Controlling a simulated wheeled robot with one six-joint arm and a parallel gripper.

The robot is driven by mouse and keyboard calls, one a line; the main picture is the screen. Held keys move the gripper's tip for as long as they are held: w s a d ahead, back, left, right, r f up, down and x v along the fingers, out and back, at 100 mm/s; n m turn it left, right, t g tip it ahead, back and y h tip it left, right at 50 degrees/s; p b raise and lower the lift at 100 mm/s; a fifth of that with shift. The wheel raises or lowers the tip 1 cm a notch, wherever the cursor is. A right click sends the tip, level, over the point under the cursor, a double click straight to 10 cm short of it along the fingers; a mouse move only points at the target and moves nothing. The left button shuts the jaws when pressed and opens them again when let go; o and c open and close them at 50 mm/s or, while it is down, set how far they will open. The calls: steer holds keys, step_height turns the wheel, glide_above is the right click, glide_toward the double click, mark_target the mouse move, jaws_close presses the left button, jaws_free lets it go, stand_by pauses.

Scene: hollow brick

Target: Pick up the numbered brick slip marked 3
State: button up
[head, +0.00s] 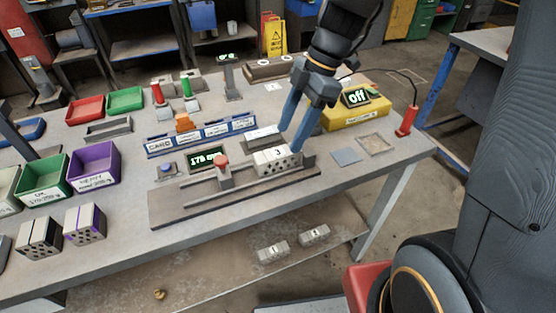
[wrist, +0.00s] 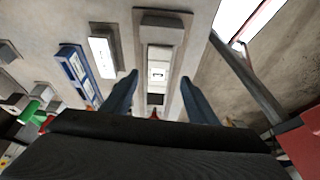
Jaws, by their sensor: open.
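The brick slip marked 3 (head: 278,160) is a pale grey block with holes along its front. It lies on a long grey fixture (head: 190,212) on the table. In the wrist view the pale brick with a white label (wrist: 158,62) shows between the fingers; its mark is too small to read surely. In the wrist view my gripper (wrist: 159,77) has a finger on each side of the brick's line. I cannot tell whether the fingertips touch it.
A red-topped stop (head: 221,168) and a display (head: 206,158) stand left of the brick. A yellow box (head: 357,112) with an "off" display is at right. Slips marked 1 (head: 272,252) and 2 (head: 314,235) lie on a lower surface. Green (head: 45,190) and purple (head: 94,178) bins stand left.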

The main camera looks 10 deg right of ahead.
mark_target(279, 152)
steer(key=shift+w+a, duration=0.1)
steer(key=shift+a, duration=0.05)
steer(key=shift+a+f+n, duration=0.15)
steer(key=shift+f+n, duration=0.1)
steer(key=shift+n, duration=0.05)
steer(key=p+x, duration=0.2)
steer(key=x, duration=0.4)
steer(key=shift+a, duration=0.2)
steer(key=shift+a+f, duration=0.15)
steer(key=shift+f, duration=0.3)
steer(key=shift+f, duration=0.1)
steer(key=c, duration=1.3)
steer(key=shift+c, duration=0.2)
